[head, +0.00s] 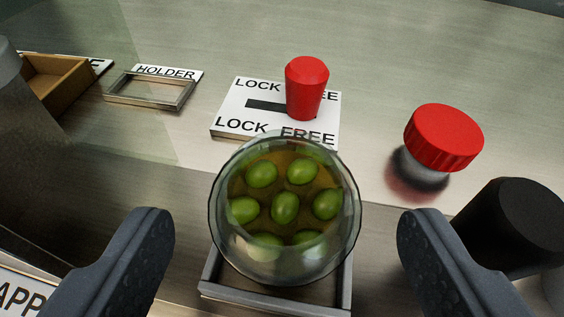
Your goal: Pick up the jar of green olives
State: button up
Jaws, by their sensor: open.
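The jar of green olives (285,210) is a round clear glass jar seen from above, with several green olives in brownish liquid. It stands at a grey square frame (275,298), which shows below it. My gripper (285,235) is open, with one dark finger to the left of the jar and one to the right. There is a clear gap between each finger and the glass. The jar's lower part is mostly hidden under its rim and contents.
Behind the jar, a red knob (306,88) stands on a white LOCK/FREE plate (232,117). A red-capped item (443,137) and a black cylinder (512,225) stand to the right. An empty HOLDER frame (152,90) and a wooden box (58,80) are at left. The back surface is clear.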

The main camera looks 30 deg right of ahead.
jog(key=shift+x, duration=0.9)
jog(key=c, duration=1.2)
jog(key=shift+r, duration=0.1)
jog(key=shift+c, duration=0.2)
